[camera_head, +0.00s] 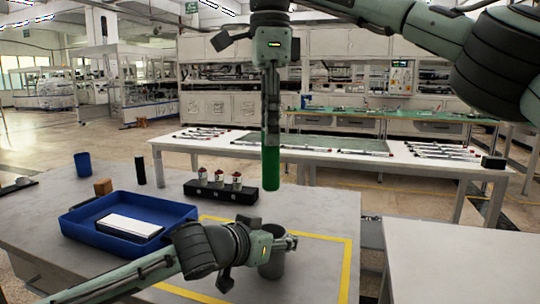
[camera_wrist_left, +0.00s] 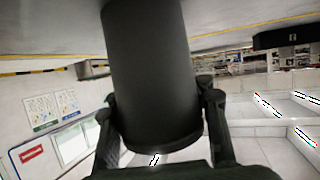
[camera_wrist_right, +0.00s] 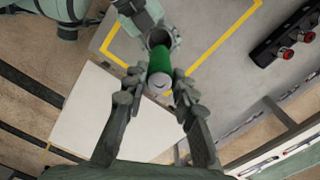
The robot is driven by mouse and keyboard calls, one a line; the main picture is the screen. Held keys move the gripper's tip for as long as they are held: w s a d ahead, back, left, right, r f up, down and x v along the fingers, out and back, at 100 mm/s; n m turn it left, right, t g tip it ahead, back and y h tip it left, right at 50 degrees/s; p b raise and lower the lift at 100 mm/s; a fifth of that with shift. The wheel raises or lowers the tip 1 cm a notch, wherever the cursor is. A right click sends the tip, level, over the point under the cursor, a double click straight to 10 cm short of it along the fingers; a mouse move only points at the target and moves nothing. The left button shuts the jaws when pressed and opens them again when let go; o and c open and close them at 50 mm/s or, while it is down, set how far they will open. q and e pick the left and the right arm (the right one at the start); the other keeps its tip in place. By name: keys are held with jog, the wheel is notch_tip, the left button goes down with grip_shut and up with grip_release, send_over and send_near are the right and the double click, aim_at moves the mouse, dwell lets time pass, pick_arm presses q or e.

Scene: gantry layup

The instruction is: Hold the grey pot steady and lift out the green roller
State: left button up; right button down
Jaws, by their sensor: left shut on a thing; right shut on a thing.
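The green roller (camera_head: 271,165) hangs upright in the head view, its lower end clear above the grey pot (camera_head: 272,264). My right gripper (camera_head: 271,72) is shut on the roller's upper end; in the right wrist view the roller (camera_wrist_right: 158,66) shows between the fingers (camera_wrist_right: 156,92), end-on, with the pot's mouth (camera_wrist_right: 158,37) beyond it. My left gripper (camera_head: 276,246) is shut on the pot, which stands on the table and is partly hidden by the fingers. The pot (camera_wrist_left: 155,70) fills the middle of the left wrist view between the two fingers (camera_wrist_left: 160,122).
On the table (camera_head: 335,215) are a blue tray (camera_head: 178,212) with a white block (camera_head: 128,227), a black rack (camera_head: 205,192) with small cylinders, a black cylinder (camera_head: 140,170), a brown cube (camera_head: 103,187) and a blue cup (camera_head: 83,165). Yellow tape (camera_head: 347,270) surrounds the pot area.

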jog(key=shift+r, duration=0.45)
pick_arm(q)
jog(key=o, duration=1.4)
jog(key=v, duration=1.2)
jog(key=shift+f, duration=0.15)
